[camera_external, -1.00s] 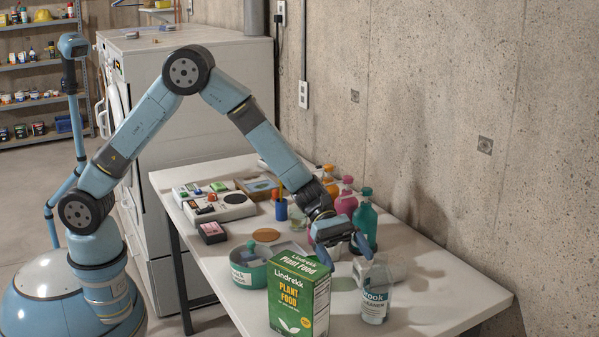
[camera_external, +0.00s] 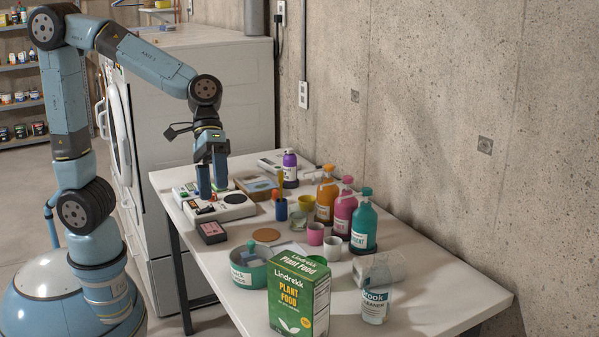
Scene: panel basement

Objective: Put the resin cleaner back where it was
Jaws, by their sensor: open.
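A container with a white and teal label (camera_external: 375,306), partly reading "rook ... CLEANER", stands at the near right of the table, right of the green plant food box. The word "resin" is not readable on it, so I cannot be sure that it is the resin cleaner. My gripper (camera_external: 212,190) is far from it, over the back left of the table. It points down, open, with its blue fingers above or beside the white device; whether they touch it I cannot tell. I see nothing held between them.
The plant food box (camera_external: 295,295) stands at the front edge beside a teal tub (camera_external: 249,272). Orange (camera_external: 326,198), pink (camera_external: 344,212) and teal (camera_external: 363,228) bottles line the wall side. A purple bottle (camera_external: 290,170) stands farther back. The white device (camera_external: 235,207) lies at the left.

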